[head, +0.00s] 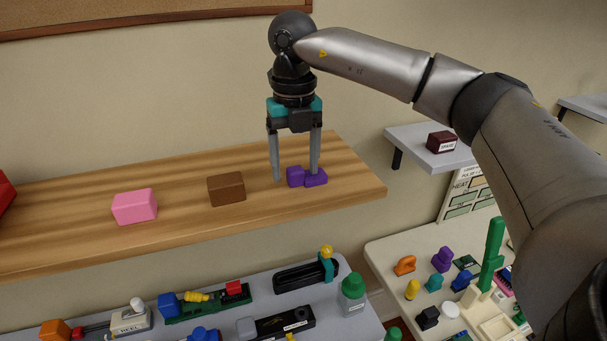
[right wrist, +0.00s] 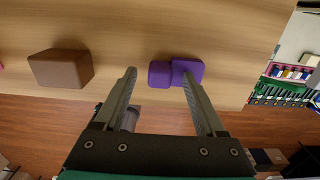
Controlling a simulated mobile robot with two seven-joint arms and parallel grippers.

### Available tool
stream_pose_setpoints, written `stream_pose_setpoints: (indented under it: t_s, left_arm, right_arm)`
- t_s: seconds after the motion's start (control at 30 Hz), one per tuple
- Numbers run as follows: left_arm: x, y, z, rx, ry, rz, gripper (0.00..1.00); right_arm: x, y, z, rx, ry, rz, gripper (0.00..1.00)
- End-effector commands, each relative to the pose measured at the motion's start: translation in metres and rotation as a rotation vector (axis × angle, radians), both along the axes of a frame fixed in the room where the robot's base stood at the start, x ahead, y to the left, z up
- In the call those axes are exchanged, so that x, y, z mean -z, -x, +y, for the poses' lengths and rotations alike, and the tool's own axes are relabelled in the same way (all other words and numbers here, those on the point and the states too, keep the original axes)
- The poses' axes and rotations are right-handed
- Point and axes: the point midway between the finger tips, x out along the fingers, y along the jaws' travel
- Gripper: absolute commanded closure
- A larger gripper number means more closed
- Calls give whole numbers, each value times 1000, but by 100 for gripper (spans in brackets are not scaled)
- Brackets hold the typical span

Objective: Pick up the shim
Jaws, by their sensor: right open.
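A small purple two-part piece (head: 295,177) lies on the wooden shelf near its right end; no label on it is readable, so I cannot tell for certain that it is the shim. My right gripper (head: 296,176) points down over it, open, with nothing held. In the right wrist view the piece (right wrist: 160,74) lies partly between the fingertips, and its larger right part reaches past the right finger (right wrist: 159,73). That finger hides a little of it. The left finger is clear of it. My left gripper is out of view.
On the wooden shelf (head: 60,235), a brown block (head: 226,189) and a pink block (head: 134,206) stand to the left. A dark red labelled block (head: 440,141) sits on a grey shelf at right. Lower tables hold several small coloured parts, including a green-capped bottle (head: 352,292).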

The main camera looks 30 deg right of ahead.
Motion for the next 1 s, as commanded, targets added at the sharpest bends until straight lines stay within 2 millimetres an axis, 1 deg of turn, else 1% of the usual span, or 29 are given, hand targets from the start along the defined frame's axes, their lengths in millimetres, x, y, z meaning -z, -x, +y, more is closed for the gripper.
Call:
stream_pose_setpoints:
  t_s: [0.13, 0.17, 0.7, 0.8, 1.0]
  left_arm:
    - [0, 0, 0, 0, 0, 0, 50]
    - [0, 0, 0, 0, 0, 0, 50]
    - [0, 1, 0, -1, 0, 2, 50]
    - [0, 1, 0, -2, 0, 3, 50]
    - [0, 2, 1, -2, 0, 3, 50]
  right_arm:
    - [0, 0, 0, 0, 0, 0, 28]
    - [0, 0, 0, 0, 0, 0, 30]
    - [0, 0, 0, -1, 0, 0, 90]
    - [0, 0, 0, -1, 0, 0, 100]
    - [-1, 0, 0, -1, 0, 0, 100]
